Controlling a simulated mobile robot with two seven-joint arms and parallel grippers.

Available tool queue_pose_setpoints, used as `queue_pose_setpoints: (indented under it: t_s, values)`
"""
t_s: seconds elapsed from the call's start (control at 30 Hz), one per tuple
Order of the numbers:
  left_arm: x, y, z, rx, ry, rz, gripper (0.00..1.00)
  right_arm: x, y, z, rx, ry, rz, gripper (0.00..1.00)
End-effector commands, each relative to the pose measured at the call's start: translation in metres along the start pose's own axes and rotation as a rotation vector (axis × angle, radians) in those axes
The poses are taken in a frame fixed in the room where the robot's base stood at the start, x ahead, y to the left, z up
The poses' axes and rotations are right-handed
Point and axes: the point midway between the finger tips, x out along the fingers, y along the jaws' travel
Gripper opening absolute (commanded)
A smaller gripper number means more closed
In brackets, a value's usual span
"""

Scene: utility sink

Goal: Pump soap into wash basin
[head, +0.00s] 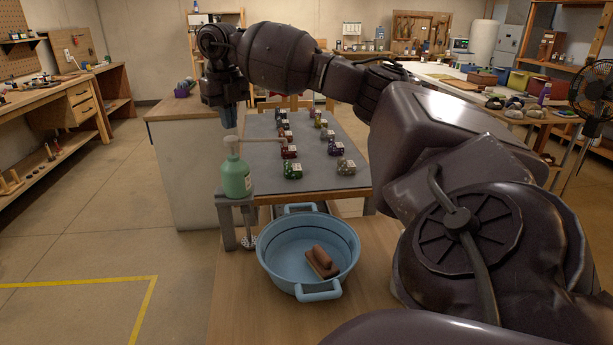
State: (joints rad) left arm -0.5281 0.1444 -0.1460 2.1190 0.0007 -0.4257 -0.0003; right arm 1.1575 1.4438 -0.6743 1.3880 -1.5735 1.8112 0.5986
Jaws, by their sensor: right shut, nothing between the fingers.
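A green soap bottle (236,178) with a pale pump head (231,143) stands upright on a small grey stand. A long pale spout reaches from the pump to the right. My right gripper (229,116) points down just above the pump head, shut with nothing held; I cannot tell if it touches the pump. The blue wash basin (282,277) sits on the wooden table in front of the stand, to the bottle's lower right. A brown brush-like object (321,262) lies inside it. My left gripper is not in view.
The small stand (226,222) is at the table's left edge. Behind the basin, a grey-topped table (262,127) carries several small red, green and dark items. My right arm spans the upper middle and right. Bare table (250,315) shows in front of the basin.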

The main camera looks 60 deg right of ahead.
Motion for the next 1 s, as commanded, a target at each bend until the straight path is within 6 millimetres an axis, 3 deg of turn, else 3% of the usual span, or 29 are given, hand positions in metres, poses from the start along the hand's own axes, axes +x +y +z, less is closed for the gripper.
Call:
queue_pose_setpoints:
  t_s: [1.0]
  values:
    - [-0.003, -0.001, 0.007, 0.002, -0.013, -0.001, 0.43, 0.026, 0.000, 0.000, 0.000, 0.001, -0.001, 0.00]
